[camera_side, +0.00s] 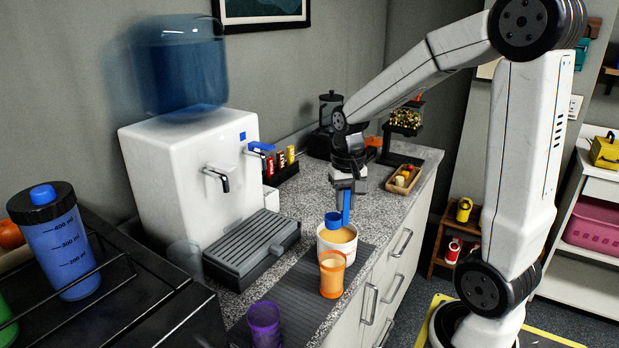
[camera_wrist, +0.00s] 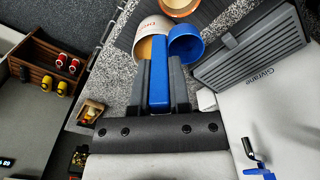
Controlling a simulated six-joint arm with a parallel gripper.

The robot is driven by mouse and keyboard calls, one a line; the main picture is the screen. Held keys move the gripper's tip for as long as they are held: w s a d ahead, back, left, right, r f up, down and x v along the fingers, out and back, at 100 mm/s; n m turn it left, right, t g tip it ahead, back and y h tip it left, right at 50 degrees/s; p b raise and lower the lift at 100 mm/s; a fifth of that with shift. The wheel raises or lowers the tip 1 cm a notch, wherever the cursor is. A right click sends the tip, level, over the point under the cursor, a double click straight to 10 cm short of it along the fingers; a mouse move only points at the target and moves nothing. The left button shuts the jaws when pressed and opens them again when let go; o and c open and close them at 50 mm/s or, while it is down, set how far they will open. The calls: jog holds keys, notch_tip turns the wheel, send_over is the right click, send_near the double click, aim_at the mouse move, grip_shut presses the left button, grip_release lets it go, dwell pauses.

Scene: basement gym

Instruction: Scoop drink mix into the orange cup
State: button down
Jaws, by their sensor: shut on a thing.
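My gripper (camera_side: 346,187) points down over the counter, shut on the handle of a blue scoop (camera_side: 333,219). In the wrist view the handle (camera_wrist: 159,75) stands between the fingers (camera_wrist: 159,88). The scoop's bowl is at the rim of a white tub (camera_side: 322,245) of orange-tan drink mix (camera_side: 341,235). I cannot tell whether the bowl touches the powder or what it holds. The orange cup (camera_side: 331,279) stands upright in front of the tub on a dark mat. In the wrist view the cup (camera_wrist: 180,6) is cut off at the top edge, beyond the tub (camera_wrist: 151,27).
A purple cup (camera_side: 264,324) stands near the mat's front end. The white water dispenser (camera_side: 190,165) and its grey drip tray (camera_side: 250,250) are left of the tub. A small wooden tray (camera_side: 403,181) lies behind my gripper. The ribbed mat (camera_side: 300,290) has bare space.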

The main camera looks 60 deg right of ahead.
jog(key=w+d+f, duration=0.4)
jog(key=d, duration=0.5)
jog(key=shift+f, duration=0.2)
jog(key=shift+f, duration=0.15)
jog(key=shift+f, duration=4.55)
jog(key=shift+r, duration=0.1)
notch_tip(320, 180, up, 9)
